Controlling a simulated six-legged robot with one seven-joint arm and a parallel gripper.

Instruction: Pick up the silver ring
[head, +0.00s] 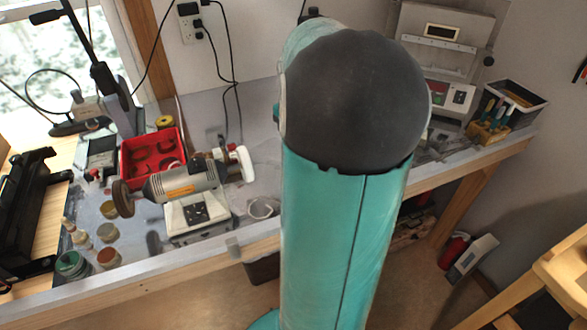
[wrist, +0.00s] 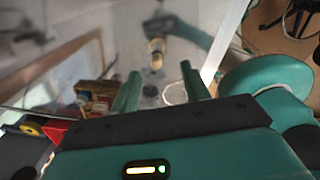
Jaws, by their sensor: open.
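A pale, thin silver ring (head: 262,215) lies on the grey workbench top near its front edge, right of the bench grinder in the head view. In the wrist view the ring (wrist: 166,98) shows beyond my gripper, toward the right finger and partly cut off by my gripper body. My gripper (wrist: 158,85) has its two green fingers apart, with nothing held between them. The gap between fingertips and ring is hard to judge. In the head view my arm hides the gripper.
The bench grinder (head: 185,185) stands left of the ring, with a red tray (head: 152,155) behind it. Small jars (head: 108,258) stand at the left front. The bench (head: 262,180) is fairly clear around the ring. A black bin (head: 510,100) stands at far right.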

